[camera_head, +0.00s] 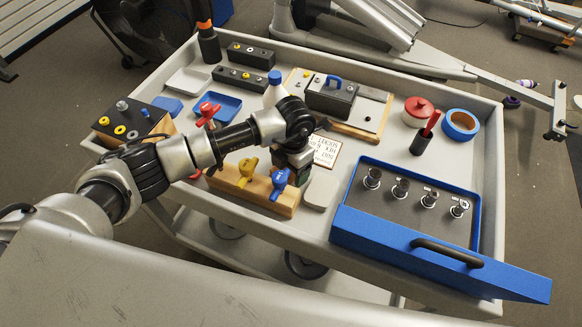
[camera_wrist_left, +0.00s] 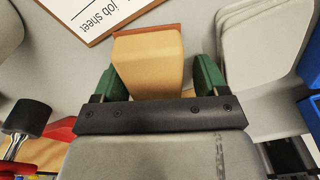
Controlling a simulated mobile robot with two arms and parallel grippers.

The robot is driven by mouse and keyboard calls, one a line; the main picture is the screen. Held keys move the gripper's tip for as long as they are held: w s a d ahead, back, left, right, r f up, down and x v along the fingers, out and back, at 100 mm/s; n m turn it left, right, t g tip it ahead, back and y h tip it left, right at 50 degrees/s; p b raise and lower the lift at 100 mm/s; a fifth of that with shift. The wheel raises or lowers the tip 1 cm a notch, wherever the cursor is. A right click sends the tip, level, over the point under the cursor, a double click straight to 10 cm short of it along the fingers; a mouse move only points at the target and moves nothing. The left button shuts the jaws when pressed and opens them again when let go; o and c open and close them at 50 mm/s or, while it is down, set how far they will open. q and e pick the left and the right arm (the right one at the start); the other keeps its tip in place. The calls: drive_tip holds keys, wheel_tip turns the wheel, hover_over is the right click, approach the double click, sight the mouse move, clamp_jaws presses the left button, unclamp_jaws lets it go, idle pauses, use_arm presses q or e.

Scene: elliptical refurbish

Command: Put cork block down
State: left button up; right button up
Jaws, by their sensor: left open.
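The cork block (camera_wrist_left: 150,60), tan with a reddish-brown far edge, is in the left wrist view. It lies between the green fingers of my left gripper (camera_wrist_left: 155,82). The fingers are open, with a visible gap at the block's right side; the left finger is close to it, and I cannot tell whether it touches. In the head view my left gripper (camera_head: 294,172) points down over the cart top, beside the job sheet (camera_head: 325,151). The arm and gripper hide the block there. My right gripper is not in view.
A wooden block with yellow and blue valves (camera_head: 255,196) stands just in front of the gripper. A blue case (camera_head: 400,245) with several metal fittings is at the right. The grey cart (camera_head: 480,290) has raised edges.

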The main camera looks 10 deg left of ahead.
use_arm(q)
drive_tip(key=shift+a+p, duration=0.3)
drive_tip(key=shift+a, duration=0.1)
drive_tip(key=shift+w+r+p, duration=0.1)
drive_tip(key=shift+r+p, duration=0.3)
drive_tip(key=shift+p, duration=0.05)
wheel_tip(320, 180, up, 12)
drive_tip(key=w+b, duration=0.1)
drive_tip(key=b, duration=0.1)
drive_tip(key=shift+w+d, duration=0.2)
drive_tip(key=shift+d, duration=0.15)
